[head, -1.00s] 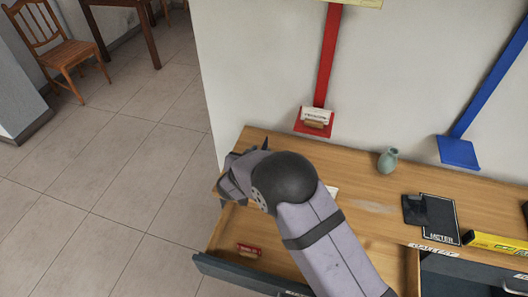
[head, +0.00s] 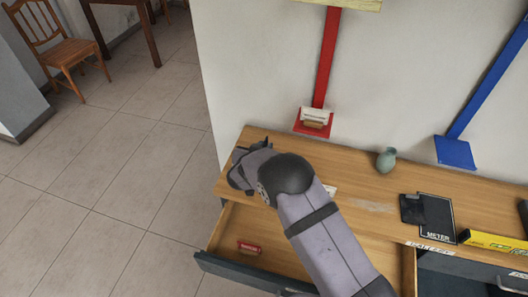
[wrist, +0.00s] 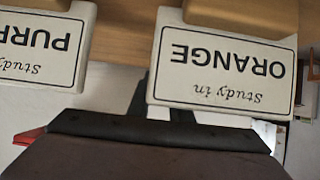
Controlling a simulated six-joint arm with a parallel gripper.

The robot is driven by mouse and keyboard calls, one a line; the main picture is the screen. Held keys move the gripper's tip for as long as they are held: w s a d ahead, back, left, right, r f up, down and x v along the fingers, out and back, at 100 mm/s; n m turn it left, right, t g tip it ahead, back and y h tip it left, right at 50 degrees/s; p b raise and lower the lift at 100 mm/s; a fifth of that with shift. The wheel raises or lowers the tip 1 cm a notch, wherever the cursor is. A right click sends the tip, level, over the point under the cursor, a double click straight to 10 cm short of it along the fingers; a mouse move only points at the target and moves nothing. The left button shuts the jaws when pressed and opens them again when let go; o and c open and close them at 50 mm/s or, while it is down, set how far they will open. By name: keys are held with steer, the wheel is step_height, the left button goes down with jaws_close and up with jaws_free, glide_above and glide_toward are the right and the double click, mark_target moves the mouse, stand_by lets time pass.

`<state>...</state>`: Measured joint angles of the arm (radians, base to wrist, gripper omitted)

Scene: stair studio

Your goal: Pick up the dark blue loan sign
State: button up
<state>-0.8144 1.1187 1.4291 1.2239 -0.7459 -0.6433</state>
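I cannot make out a dark blue loan sign in either view; my arm hides part of the desk. My gripper (head: 240,165) is over the left end of the wooden desk (head: 375,187) in the head view. In the wrist view its two dark fingers (wrist: 159,108) show with a gap between their bases. Their tips are hidden at a white sign lettered "Study in ORANGE" (wrist: 226,62), so I cannot tell whether they are open or shut. A second white sign, "Study in PURP..." (wrist: 40,50), is beside it, partly cut off.
An open drawer (head: 225,225) below holds a small red item (head: 249,248). A green vase (head: 386,160), a black item (head: 412,208), a dark "METER" panel (head: 437,215) and a yellow box (head: 490,242) are on the desk's right. Red (head: 315,122) and blue (head: 455,152) ledges are on the wall.

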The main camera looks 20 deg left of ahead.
jaws_close()
